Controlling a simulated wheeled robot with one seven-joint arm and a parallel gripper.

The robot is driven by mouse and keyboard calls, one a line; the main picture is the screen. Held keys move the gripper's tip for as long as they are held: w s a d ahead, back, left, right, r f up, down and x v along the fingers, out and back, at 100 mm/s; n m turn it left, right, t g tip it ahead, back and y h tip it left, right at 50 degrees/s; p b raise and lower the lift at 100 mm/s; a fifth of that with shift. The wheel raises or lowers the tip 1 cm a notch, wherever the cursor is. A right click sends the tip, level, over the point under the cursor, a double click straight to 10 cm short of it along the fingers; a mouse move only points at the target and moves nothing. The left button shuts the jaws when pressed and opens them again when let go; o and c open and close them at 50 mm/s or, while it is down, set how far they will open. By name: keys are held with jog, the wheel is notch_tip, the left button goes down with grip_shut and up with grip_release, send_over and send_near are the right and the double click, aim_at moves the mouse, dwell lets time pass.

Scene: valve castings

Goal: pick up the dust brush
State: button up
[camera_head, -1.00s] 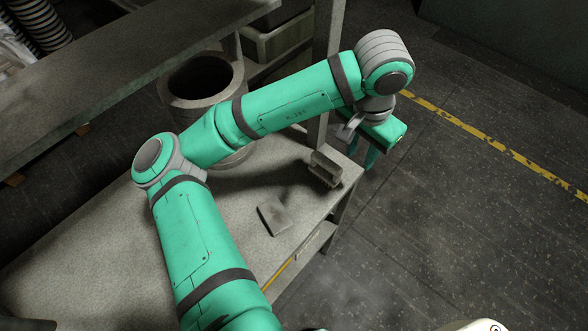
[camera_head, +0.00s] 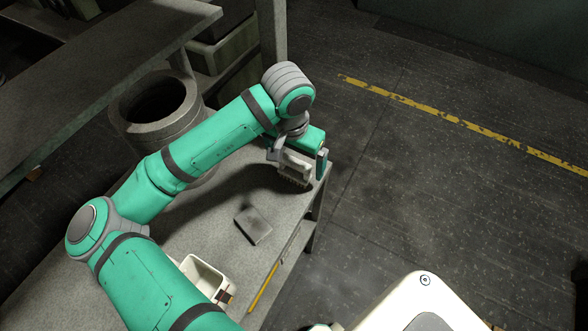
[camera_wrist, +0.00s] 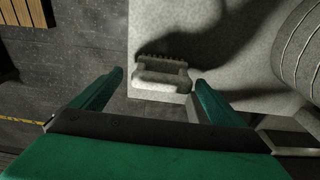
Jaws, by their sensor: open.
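The dust brush (camera_head: 296,170) is a pale grey block with a row of short bristles, near the bench's right end. In the wrist view the brush (camera_wrist: 162,78) lies ahead between the fingers, bristles on its far side. My gripper (camera_head: 298,162) is open at the brush, one finger towards each end. In the wrist view my gripper (camera_wrist: 160,79) shows gaps between both fingertips and the brush. Part of the brush is hidden by the gripper in the head view.
The grey bench (camera_head: 215,205) carries a flat grey block (camera_head: 253,225), a white bin (camera_head: 205,272) and a large hollow cylindrical casting (camera_head: 155,110). A shelf (camera_head: 90,75) overhangs at left and a post (camera_head: 272,30) stands behind. The floor at right is open.

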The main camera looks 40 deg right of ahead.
aim_at(296, 168)
jog(key=shift+w+d+f, duration=0.1)
jog(key=shift+w+f, duration=0.05)
jog(key=shift+f, duration=0.95)
jog(key=shift+w+f, duration=0.1)
jog(key=shift+f, duration=0.95)
jog(key=shift+w, duration=0.15)
jog(key=c, duration=1)
jog(key=shift+c, duration=1.1)
jog(key=shift+s, duration=0.25)
notch_tip(296, 168, up, 10)
jog(key=shift+w+r, duration=0.1)
